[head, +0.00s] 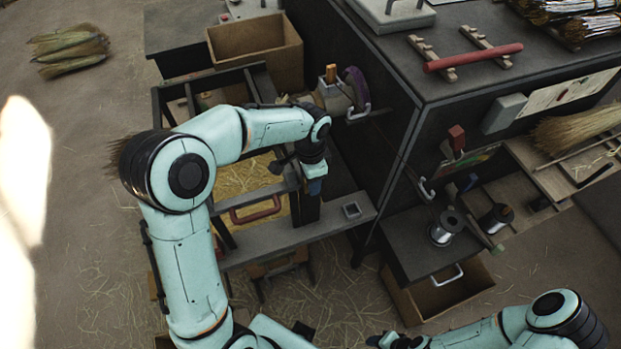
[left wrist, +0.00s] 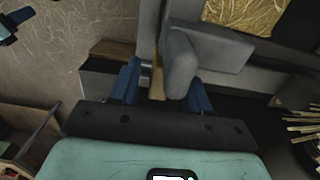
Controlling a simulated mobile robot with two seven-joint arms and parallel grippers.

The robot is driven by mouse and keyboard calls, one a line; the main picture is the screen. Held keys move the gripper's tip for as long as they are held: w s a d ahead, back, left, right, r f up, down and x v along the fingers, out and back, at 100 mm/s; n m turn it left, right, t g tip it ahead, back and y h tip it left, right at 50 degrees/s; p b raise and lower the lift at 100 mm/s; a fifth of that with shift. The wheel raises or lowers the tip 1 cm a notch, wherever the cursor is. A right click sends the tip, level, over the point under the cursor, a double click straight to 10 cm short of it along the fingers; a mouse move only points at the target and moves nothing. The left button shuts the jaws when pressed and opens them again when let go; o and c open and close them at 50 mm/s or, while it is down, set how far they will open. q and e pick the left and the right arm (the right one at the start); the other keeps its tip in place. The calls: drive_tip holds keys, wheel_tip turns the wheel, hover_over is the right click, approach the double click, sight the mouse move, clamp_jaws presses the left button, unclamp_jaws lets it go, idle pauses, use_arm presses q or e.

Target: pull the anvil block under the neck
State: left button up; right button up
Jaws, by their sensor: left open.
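My left gripper (head: 314,180) points down over the front beam of the wooden frame. In the left wrist view its blue fingers (left wrist: 160,78) stand apart and open. A rounded grey upright piece (left wrist: 180,65), possibly the anvil block or its grip, shows between them, nearer the right finger; I cannot tell whether it touches. Broom bristles (head: 118,152) stick out behind my left elbow, and bristles also show at the right of the wrist view (left wrist: 306,128). The neck is hidden by my arm. My right gripper (head: 397,341) is at the bottom edge, its fingers unclear.
A dark cabinet (head: 400,150) stands close to the right, with wire spools (head: 446,228) on a lower shelf. An open box (head: 255,50) is behind.

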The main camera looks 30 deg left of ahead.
use_arm(q)
drive_tip(key=shift+f, duration=0.15)
clamp_jaws()
drive_tip(key=s+d+b, duration=0.1)
drive_tip(key=s+d, duration=0.1)
drive_tip(key=d, duration=0.1)
drive_tip(key=shift+s, duration=0.3)
use_arm(e)
drive_tip(key=shift+s+a+f, duration=0.1)
drive_tip(key=shift+s+f, duration=0.2)
drive_tip(key=shift+f, duration=0.2)
drive_tip(key=shift+s+f, duration=0.3)
drive_tip(key=shift+f, duration=0.2)
use_arm(q)
unclamp_jaws()
drive_tip(key=shift+d, duration=0.1)
drive_tip(key=shift+s+d, duration=0.1)
use_arm(e)
drive_tip(key=shift+s, duration=0.1)
